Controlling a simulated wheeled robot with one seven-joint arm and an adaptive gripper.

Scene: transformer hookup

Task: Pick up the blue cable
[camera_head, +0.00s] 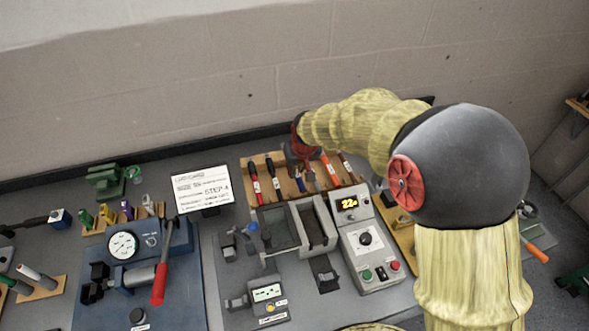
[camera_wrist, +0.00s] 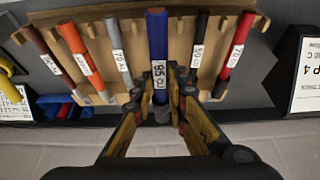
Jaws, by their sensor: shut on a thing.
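The blue cable (camera_wrist: 157,47) is a thick dark blue rod with a white label, standing in the middle of the wooden rack (camera_wrist: 104,52). My gripper (camera_wrist: 161,108) has its two fingers closed around the cable's lower part, by the label. In the head view only a small bit of the blue cable (camera_head: 300,184) shows below my gripper (camera_head: 302,165); the rest is hidden behind it. The cable appears still within the rack; I cannot tell whether it is lifted.
On the rack, a red cable (camera_wrist: 236,45), a black one (camera_wrist: 199,42), a grey one (camera_wrist: 117,45), an orange one (camera_wrist: 80,50) and a brown one (camera_wrist: 48,48) flank the blue one closely. A sign (camera_head: 201,188) stands left, a control box (camera_head: 366,240) in front.

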